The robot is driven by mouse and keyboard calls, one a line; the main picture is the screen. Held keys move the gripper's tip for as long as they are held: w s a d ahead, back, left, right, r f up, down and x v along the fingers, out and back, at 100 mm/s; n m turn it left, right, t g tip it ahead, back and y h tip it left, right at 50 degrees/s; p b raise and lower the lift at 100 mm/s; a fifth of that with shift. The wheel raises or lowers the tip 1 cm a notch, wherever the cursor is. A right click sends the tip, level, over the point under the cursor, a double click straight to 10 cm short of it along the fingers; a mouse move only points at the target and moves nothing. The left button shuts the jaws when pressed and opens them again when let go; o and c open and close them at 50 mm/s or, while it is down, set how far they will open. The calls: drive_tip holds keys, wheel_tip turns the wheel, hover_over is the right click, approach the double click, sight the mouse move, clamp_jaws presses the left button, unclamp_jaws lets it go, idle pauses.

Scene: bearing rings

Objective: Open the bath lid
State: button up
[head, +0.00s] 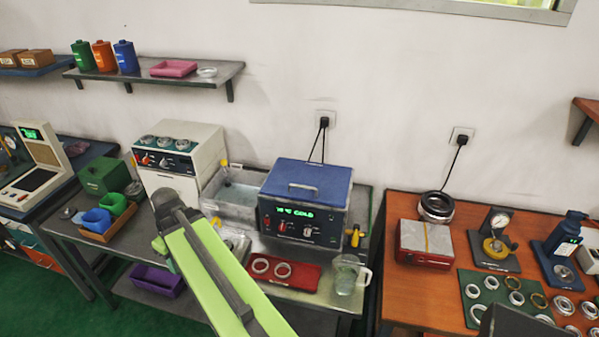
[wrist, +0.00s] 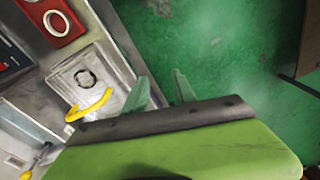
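The bath (head: 300,225) is a metal box with a lit green display and knobs, on the grey bench in the head view. Its blue lid (head: 330,180) lies flat and closed on top, with a grey bar handle (head: 304,188) across it. My green arm crosses the lower middle of the head view, left of and in front of the bath. In the wrist view my gripper (wrist: 162,90) shows two pale green fingers, apart with nothing between them, over green floor. I cannot make out the fingers in the head view. The lid is not identifiable in the wrist view.
An open water tank (head: 232,196) stands left of the bath. A red mat (head: 290,283) with two rings and a glass jug (head: 345,274) are in front of it. A yellow tap (head: 355,235) sticks out at right. An orange table (head: 400,290) stands further right.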

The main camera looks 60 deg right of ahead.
drive_tip(key=s+d+r+t+p, duration=0.1)
drive_tip(key=s+d+r+p, duration=0.2)
drive_tip(key=d+r, duration=0.35)
drive_tip(key=s+d+r+n+p, duration=0.1)
drive_tip(key=s+d+r+p, duration=0.2)
drive_tip(key=d, duration=0.7)
drive_tip(key=s+d+r+t+p, duration=0.1)
drive_tip(key=s+d+r+p, duration=0.1)
drive_tip(key=d+r+p, duration=0.45)
wheel_tip(320, 180, up, 8)
drive_tip(key=n+t+h+p, duration=0.1)
drive_tip(key=n+t+p, duration=0.1)
drive_tip(key=p, duration=0.4)
hover_over(300, 186)
drive_tip(key=s+a, duration=0.1)
drive_tip(key=s, duration=0.7)
drive_tip(key=b+x, duration=1)
drive_tip(key=x, duration=0.1)
drive_tip(key=b+x, duration=0.5)
drive_tip(key=x, duration=0.1)
drive_tip(key=shift+s+d+f+b, duration=0.1)
drive_tip(key=shift+s+d+b, duration=0.1)
drive_tip(key=shift+d+b, duration=0.15)
drive_tip(key=shift+w+f+b, duration=0.25)
drive_tip(key=shift+f+b, duration=0.15)
clamp_jaws()
drive_tip(key=shift+a, duration=0.1)
